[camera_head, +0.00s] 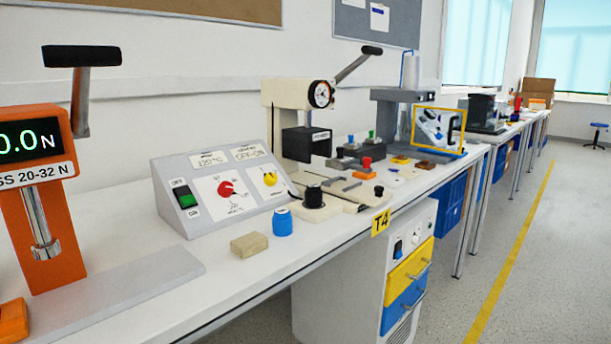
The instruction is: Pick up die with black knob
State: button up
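My gripper is not in view.
The sloped control box (200,160) has a red and a yellow rotary switch. A blue knobbed cylinder (282,223) and a tan block (249,244) lie before it. The hand press (290,94) rises behind the black knob. An orange force tester (55,220) stands left. Floor at right (560,240) is clear.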

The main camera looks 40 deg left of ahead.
aim_at(340, 158)
jog(key=k, duration=0.35)
jog(key=u, duration=1.85)
jog(key=i, duration=0.2)
jog(key=u, duration=0.1)
